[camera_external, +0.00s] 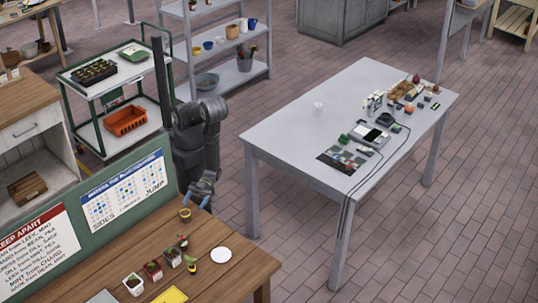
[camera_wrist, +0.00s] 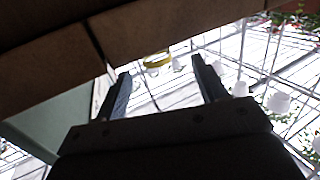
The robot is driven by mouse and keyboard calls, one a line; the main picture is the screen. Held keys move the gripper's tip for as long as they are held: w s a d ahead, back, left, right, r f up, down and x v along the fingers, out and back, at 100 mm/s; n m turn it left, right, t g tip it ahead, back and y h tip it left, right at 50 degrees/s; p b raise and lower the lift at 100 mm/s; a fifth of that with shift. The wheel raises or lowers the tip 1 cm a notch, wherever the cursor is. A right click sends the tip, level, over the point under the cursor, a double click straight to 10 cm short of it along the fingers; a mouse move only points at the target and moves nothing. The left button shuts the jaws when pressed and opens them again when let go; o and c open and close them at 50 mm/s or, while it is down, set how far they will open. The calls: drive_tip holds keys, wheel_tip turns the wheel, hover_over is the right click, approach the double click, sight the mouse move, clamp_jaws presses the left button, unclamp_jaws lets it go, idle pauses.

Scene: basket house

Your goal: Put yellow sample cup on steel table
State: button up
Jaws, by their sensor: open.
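The yellow sample cup (camera_external: 185,213) stands at the back edge of the wooden bench (camera_external: 232,274). In the wrist view a yellow rim (camera_wrist: 157,59) shows just beyond my fingertips, between their lines. My gripper (camera_external: 201,190) is just above and beside the cup, pointing toward the bench. In the wrist view my gripper (camera_wrist: 160,68) has its two fingers wide apart with nothing between them. The steel table (camera_external: 285,128) stands apart to the right, with its left part mostly clear.
Several small potted plants (camera_external: 152,270) and a white disc (camera_external: 221,255) are on the bench near the cup. A green board with posters (camera_external: 125,200) stands behind them. A small white cup (camera_external: 318,106) and devices with cables (camera_external: 369,135) are on the steel table.

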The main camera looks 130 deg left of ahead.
sight(187, 210)
drive_tip(key=shift+x, duration=1.1)
drive_tip(key=x, duration=0.4)
drive_tip(key=shift+s+d, duration=0.3)
drive_tip(key=shift+w+d, duration=0.25)
drive_tip(key=shift+d, duration=0.25)
drive_tip(key=c, duration=1)
drive_tip(key=shift+c, duration=0.7)
drive_tip(key=shift+r, duration=0.15)
